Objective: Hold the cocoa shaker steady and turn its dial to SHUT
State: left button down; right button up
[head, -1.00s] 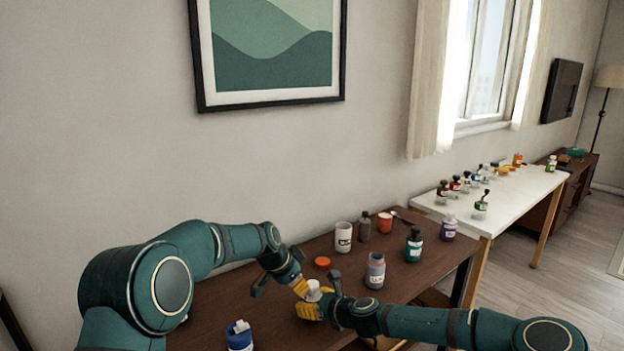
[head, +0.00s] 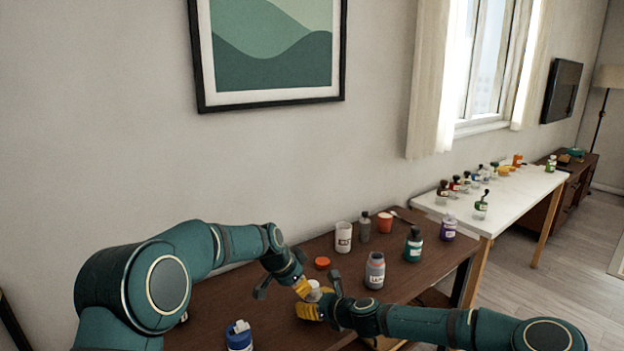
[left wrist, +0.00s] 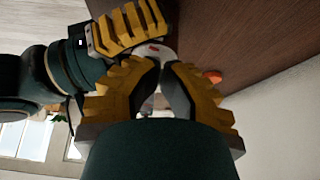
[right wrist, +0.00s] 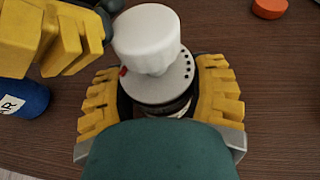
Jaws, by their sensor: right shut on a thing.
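The cocoa shaker has a white ribbed dial (right wrist: 148,40) on a pale grey collar (right wrist: 160,84) with a row of dark dots and a red mark at its left. The dial also shows in the head view (head: 314,286). My right gripper (right wrist: 165,105) is shut around the shaker's body below the collar, and the shaker stands near upright. My left gripper (left wrist: 164,66) has its fingertips close together beside the dial, with a narrow gap between them. In the right wrist view its fingers lie just left of the dial; contact is unclear. The dial lettering is not readable.
A blue jar (head: 239,337) stands at the front left. An orange lid (head: 322,263) lies behind the grippers. A grey labelled bottle (head: 375,271) is right of them, with a white canister (head: 343,238) and a dark green bottle (head: 413,246) further back. The brown tabletop is bare left of the lid.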

pick_arm(q)
jog(key=shift+s+d, duration=0.25)
jog(key=shift+s, duration=0.15)
jog(key=shift+s+d, duration=0.2)
jog(key=shift+d, duration=0.05)
jog(key=shift+s+d, duration=0.1)
jog(key=shift+d, duration=0.15)
